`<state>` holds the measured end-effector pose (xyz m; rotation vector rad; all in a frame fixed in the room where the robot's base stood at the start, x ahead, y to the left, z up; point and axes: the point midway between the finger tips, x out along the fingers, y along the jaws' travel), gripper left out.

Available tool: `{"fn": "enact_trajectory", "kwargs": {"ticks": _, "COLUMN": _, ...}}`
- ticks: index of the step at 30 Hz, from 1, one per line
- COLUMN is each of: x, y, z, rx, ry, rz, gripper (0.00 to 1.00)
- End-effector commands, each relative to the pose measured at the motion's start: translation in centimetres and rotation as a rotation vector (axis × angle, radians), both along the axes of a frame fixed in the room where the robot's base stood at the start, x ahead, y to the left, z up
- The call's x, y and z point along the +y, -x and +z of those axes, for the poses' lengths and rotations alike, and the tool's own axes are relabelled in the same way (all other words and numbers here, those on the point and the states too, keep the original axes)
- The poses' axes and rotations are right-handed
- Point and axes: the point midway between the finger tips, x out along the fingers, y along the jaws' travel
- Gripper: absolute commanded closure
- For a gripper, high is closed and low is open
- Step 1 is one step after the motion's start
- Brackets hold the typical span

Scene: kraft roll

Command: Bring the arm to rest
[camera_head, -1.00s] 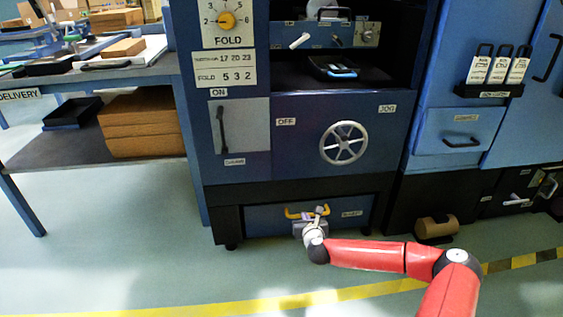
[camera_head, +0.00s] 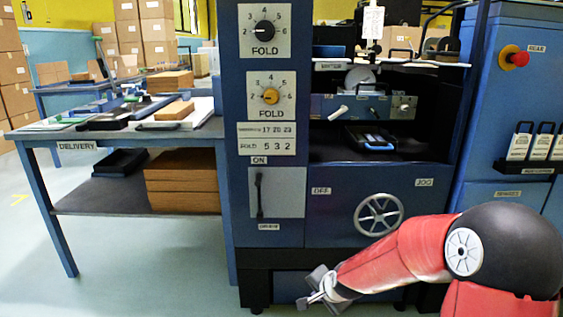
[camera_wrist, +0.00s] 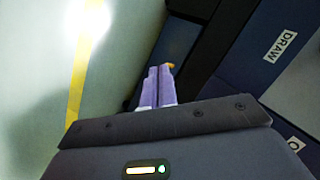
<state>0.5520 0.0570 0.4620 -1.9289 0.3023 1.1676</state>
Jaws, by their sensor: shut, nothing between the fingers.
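My gripper (camera_head: 312,298) is in the head view at the lower middle, in front of the lower part of the blue folding machine (camera_head: 335,215). My red arm reaches in from the right and covers part of the machine's lower front. In the wrist view my gripper's fingers (camera_wrist: 158,88) lie side by side, shut and empty. A small piece of orange shows just past the fingertips; whether they touch it cannot be told. The drawer at the machine's base is mostly hidden in the head view.
A silver handwheel (camera_head: 379,214) sits just above my arm. A delivery table (camera_head: 120,140) with boards and stacks stands at the left. A blue cabinet with a red knob (camera_head: 518,58) stands at the right. Open floor (camera_head: 150,265) lies at the lower left.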

Motion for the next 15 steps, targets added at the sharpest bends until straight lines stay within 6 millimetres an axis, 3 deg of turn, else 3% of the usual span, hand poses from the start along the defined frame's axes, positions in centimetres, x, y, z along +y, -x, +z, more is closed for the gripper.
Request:
{"fn": "enact_trajectory", "kwargs": {"ticks": 1, "x": -0.4, "y": 1.2, "z": 2.4, "rx": -0.009, "ry": 0.082, "rz": 0.052, "gripper": 1.0}}
{"fn": "enact_trajectory", "kwargs": {"ticks": 6, "x": -2.2, "y": 6.1, "z": 8.2, "rx": 0.003, "ry": 0.306, "rz": 0.204, "gripper": 1.0}}
{"fn": "enact_trajectory", "kwargs": {"ticks": 15, "x": -4.5, "y": 16.9, "z": 17.5, "rx": 0.013, "ry": 0.554, "rz": 0.432, "gripper": 1.0}}
